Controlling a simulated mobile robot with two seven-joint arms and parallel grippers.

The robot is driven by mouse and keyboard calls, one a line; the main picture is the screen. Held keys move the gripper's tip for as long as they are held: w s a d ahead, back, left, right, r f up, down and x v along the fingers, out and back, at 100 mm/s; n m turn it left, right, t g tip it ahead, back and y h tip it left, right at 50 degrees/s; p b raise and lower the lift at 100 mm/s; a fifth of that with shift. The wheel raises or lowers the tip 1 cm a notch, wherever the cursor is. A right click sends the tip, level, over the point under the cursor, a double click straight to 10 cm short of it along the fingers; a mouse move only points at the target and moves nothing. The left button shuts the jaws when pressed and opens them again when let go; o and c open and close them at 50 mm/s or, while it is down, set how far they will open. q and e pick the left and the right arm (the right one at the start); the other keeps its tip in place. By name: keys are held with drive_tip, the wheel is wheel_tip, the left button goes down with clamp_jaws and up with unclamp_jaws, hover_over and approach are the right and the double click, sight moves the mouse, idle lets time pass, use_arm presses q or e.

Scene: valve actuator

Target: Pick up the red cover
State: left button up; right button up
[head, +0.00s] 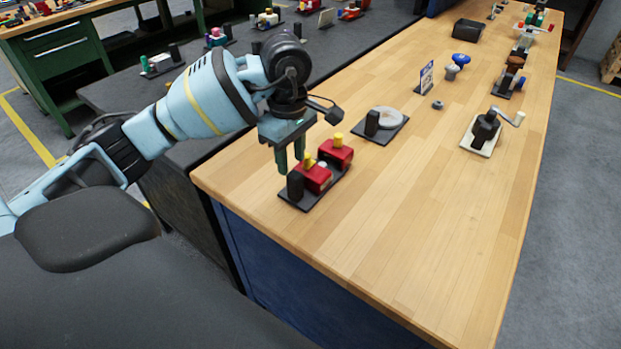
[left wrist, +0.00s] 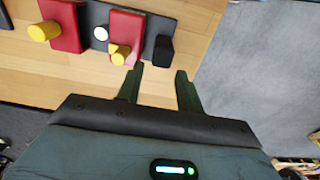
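Two red covers with yellow knobs sit on a dark base plate (head: 309,203) at the near left corner of the wooden table. The nearer red cover (head: 317,180) is beside a black block (head: 295,186); the farther red cover (head: 338,156) is behind it. In the left wrist view, the nearer cover (left wrist: 126,22) and the farther cover (left wrist: 62,25) are at the top left, with a white round part between them. My left gripper (head: 291,163) is open and empty, fingers pointing down, above and beside the black-block end of the plate. My right gripper is out of view.
A black plate with a grey disc and black block (head: 382,122) is behind the covers. A crank device (head: 487,130), a small sign (head: 426,77) and blue knobs (head: 461,60) stand farther back. The table's near right area is clear. A dark bench (head: 215,75) adjoins at left.

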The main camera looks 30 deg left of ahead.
sight(295, 174)
use_arm(q)
drive_tip(key=shift+s+d+f+p, duration=0.1)
drive_tip(key=shift+d+f+p, duration=0.15)
drive_tip(key=shift+f, duration=1.05)
drive_tip(key=shift+s+d+f+p, duration=0.1)
drive_tip(key=shift+d+f, duration=0.1)
drive_tip(key=shift+f, duration=1.1)
drive_tip(key=shift+r, duration=0.1)
clamp_jaws()
